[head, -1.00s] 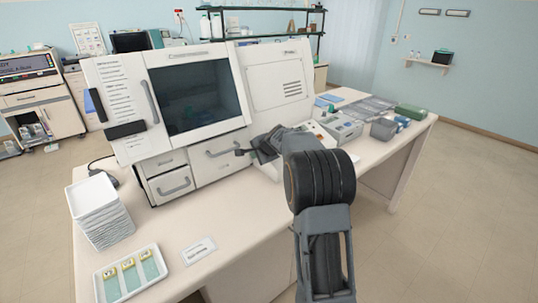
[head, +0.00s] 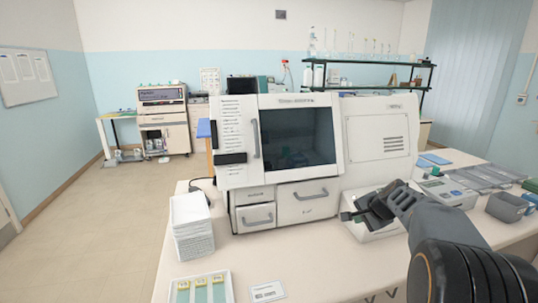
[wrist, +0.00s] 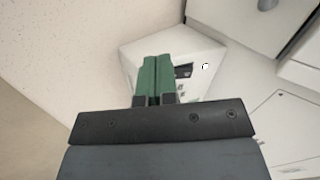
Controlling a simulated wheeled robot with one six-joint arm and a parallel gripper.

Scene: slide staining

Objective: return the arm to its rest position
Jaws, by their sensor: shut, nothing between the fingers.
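My gripper (head: 345,215) is over the right part of the bench, in front of the large white staining machine (head: 300,140). In the wrist view its green fingers (wrist: 156,78) are shut together with nothing between them. They are above a small white device (wrist: 165,50) with a dark display. My dark arm reaches in from the lower right of the head view. In the head view my gripper hides part of the small white device (head: 365,228).
A stack of white trays (head: 191,228) stands at the bench's left. A tray with several slides (head: 203,290) and a white label card (head: 267,291) lie in front. Several boxes and a grey bin (head: 508,206) are at the right. Bare bench (head: 340,262) lies before the machine.

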